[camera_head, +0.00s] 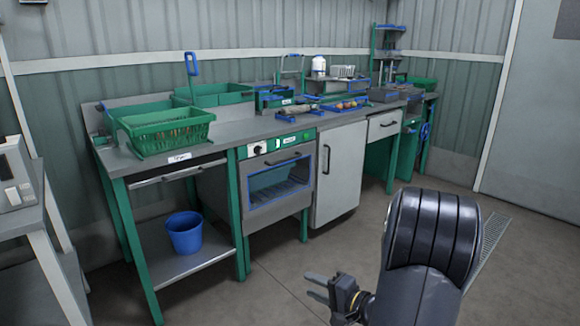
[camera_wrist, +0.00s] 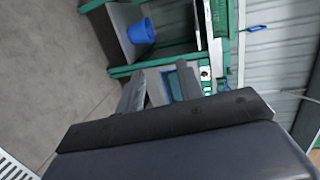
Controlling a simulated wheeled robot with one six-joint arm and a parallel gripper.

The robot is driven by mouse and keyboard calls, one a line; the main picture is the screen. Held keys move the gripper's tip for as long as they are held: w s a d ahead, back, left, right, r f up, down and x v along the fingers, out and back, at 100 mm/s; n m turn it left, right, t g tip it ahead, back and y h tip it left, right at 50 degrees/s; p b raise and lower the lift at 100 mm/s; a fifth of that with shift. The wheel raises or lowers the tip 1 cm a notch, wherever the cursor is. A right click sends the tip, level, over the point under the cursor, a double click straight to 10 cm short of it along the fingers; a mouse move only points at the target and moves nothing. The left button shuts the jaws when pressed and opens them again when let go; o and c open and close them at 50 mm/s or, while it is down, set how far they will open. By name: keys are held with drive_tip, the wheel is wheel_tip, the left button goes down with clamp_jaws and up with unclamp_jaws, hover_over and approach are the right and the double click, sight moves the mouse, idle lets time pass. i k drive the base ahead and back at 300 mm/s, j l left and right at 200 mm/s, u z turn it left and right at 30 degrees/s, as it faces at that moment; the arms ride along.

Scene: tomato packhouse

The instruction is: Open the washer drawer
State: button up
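A washer-like unit with a green control panel (camera_head: 278,144) stands under the bench in the head view. Its grey front (camera_head: 280,208) has a blue-edged window and a dark bar handle (camera_head: 284,160) across the top; the front looks shut. A separate pale drawer (camera_head: 383,124) with a dark handle sits further right, also shut. My gripper (camera_head: 311,286) is at the lower middle, out in front of the bench, open and empty, touching nothing. In the wrist view its two fingers (camera_wrist: 160,72) stand apart, with the unit's window (camera_wrist: 181,84) partly visible beyond and partly hidden by a finger.
A blue bucket (camera_head: 185,232) stands on the low shelf left of the unit. Green crates (camera_head: 168,128) and tools stand on the worktop. The floor (camera_head: 270,285) before the unit is clear.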

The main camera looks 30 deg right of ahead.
sight(300, 182)
drive_tip(key=i+l, duration=0.3)
drive_tip(key=i, duration=0.2)
drive_tip(key=i+l+z, duration=0.1)
drive_tip(key=i+l, duration=0.2)
drive_tip(key=i, duration=0.2)
drive_tip(key=i+l, duration=0.25)
drive_tip(key=i, duration=0.25)
drive_tip(key=i+l+z, duration=0.1)
drive_tip(key=i+l, duration=0.2)
drive_tip(key=i, duration=0.2)
drive_tip(key=i+l, duration=0.2)
drive_tip(key=i, duration=0.3)
drive_tip(key=l+z, duration=0.05)
